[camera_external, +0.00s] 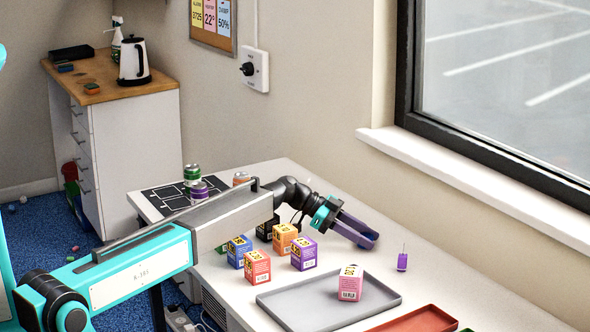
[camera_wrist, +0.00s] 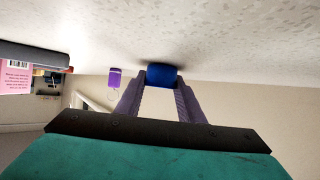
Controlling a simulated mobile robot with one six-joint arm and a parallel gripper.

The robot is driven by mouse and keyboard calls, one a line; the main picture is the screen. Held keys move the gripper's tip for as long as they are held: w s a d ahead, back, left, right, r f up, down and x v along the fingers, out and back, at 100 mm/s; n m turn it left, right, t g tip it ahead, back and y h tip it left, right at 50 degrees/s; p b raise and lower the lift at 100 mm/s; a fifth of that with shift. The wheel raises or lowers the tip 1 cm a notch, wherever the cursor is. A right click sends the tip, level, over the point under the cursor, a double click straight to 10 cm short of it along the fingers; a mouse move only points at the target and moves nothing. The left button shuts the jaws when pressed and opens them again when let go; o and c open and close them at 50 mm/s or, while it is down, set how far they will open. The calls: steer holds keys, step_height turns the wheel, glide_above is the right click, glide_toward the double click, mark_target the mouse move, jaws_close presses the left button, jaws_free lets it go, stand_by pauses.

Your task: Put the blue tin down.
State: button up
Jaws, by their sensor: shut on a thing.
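The blue tin (camera_wrist: 161,75) is between the tips of my gripper's purple fingers in the wrist view, which shows the scene upside down. A dark shadow lies right by the tin on the pale table top (camera_wrist: 190,30). The tin is very close to the surface; I cannot tell whether it touches. In the external view my gripper (camera_external: 357,234) reaches over the table near the wall side, tilted down, with its fingertips low. The tin is hard to tell from the fingers there.
In front is a grey tray (camera_external: 300,303) holding a pink carton (camera_external: 350,283). A red tray (camera_external: 418,320) is at the front right. Several cartons (camera_external: 303,254) stand to the left; cans (camera_external: 192,174) stand behind.

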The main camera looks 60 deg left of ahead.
steer(key=shift+f, duration=0.15)
steer(key=o, duration=1)
steer(key=shift+r, duration=0.25)
steer(key=b+v, duration=0.1)
steer(key=v, duration=0.1)
steer(key=shift+s+a, duration=0.25)
steer(key=shift+a, duration=0.05)
steer(key=shift+r+b, duration=0.45)
steer(key=shift+r, duration=3.2)
steer(key=shift+a, duration=0.1)
